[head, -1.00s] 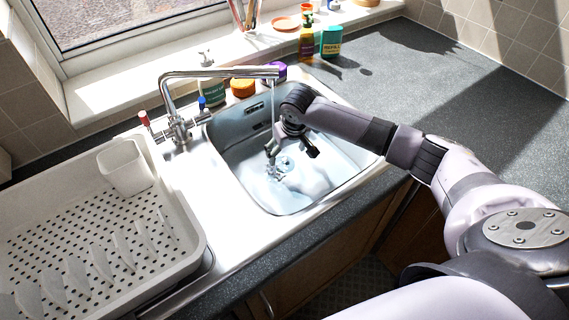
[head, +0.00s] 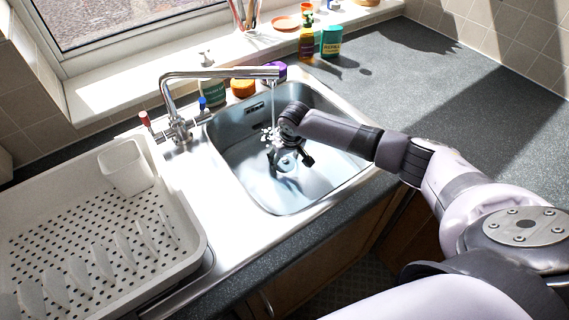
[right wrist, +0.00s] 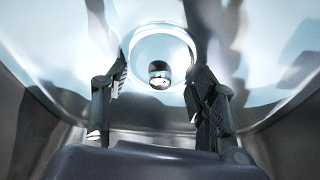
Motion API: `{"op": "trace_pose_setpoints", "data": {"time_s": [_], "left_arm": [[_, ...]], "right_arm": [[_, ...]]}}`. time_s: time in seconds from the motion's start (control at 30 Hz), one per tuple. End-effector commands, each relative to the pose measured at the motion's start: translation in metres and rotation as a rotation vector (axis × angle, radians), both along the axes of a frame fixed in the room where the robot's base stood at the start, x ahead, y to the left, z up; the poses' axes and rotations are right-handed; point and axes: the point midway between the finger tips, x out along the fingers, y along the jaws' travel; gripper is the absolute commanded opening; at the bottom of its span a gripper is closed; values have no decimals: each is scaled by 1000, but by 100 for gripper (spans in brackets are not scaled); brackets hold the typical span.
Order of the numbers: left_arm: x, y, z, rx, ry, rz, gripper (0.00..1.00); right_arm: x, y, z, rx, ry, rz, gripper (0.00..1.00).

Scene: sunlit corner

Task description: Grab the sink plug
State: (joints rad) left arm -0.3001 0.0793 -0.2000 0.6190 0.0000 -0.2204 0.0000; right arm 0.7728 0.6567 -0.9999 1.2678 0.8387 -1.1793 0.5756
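The sink plug (right wrist: 159,76) shows in the right wrist view as a round metal knob in the middle of the pale drain ring. In the head view the drain area (head: 288,165) is partly hidden by my gripper. My right gripper (head: 290,160) is inside the sink basin, pointing down over the drain. In the right wrist view its two fingers (right wrist: 157,85) are apart, one on each side of the knob, with clear gaps and nothing between them touching. My left gripper is not in view.
The metal sink (head: 240,165) has walls around my gripper. The tap (head: 220,74) runs water that splashes by my right wrist. A dish rack (head: 75,235) stands at left. Bottles (head: 331,40) stand behind the sink. The counter at right is clear.

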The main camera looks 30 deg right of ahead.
Motion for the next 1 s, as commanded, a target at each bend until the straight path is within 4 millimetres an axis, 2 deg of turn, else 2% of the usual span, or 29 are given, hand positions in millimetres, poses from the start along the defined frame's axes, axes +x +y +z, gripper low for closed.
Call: {"op": "trace_pose_setpoints", "data": {"time_s": [0.07, 0.63, 1.0], "left_arm": [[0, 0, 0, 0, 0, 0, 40], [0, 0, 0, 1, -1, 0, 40], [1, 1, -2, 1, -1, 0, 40]], "right_arm": [[0, 0, 0, 0, 0, 0, 44], [-1, -1, -1, -2, 2, -1, 6], [-1, -1, 3, -2, 4, -2, 6]]}}
